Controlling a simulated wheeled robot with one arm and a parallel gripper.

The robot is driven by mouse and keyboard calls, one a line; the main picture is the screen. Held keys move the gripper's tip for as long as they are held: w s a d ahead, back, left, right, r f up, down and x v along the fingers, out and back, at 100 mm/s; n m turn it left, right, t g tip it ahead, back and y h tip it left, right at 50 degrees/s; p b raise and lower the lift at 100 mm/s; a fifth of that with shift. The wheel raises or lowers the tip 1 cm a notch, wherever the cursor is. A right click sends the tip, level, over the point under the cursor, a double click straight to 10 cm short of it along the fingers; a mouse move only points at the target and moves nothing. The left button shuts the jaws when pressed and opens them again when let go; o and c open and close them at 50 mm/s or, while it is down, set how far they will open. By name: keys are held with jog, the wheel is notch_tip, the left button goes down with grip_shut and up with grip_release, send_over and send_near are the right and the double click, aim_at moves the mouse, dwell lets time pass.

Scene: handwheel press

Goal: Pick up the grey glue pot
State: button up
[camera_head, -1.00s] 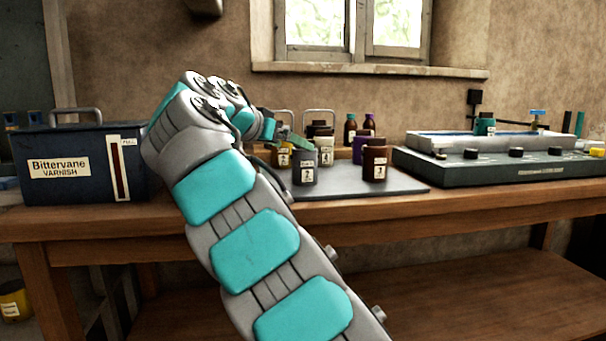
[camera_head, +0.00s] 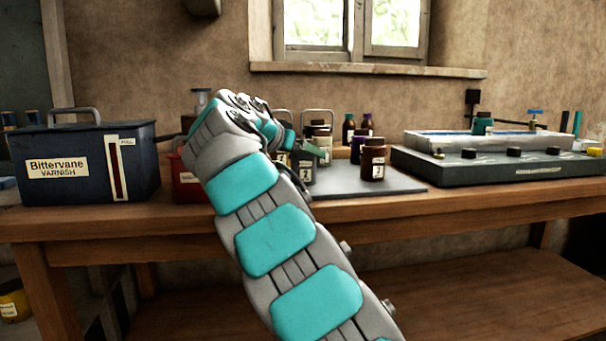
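The grey glue pot (camera_head: 306,172), a dark grey jar with a white label, stands on a flat grey board (camera_head: 402,186) on the bench. My wrist and part of my arm cover its left and upper parts. My gripper (camera_head: 312,150) is small in the view, at the top of the grey pot and in front of the pale pot (camera_head: 324,146). I cannot tell whether its fingers are open or shut, or whether they touch the pot.
A brown pot (camera_head: 373,160) and a purple pot (camera_head: 357,150) stand to the right. A varnish box (camera_head: 85,150) and a red object (camera_head: 186,185) stand further left; a long machine (camera_head: 500,165) is at right.

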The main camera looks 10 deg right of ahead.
grip_shut()
dwell(0.5)
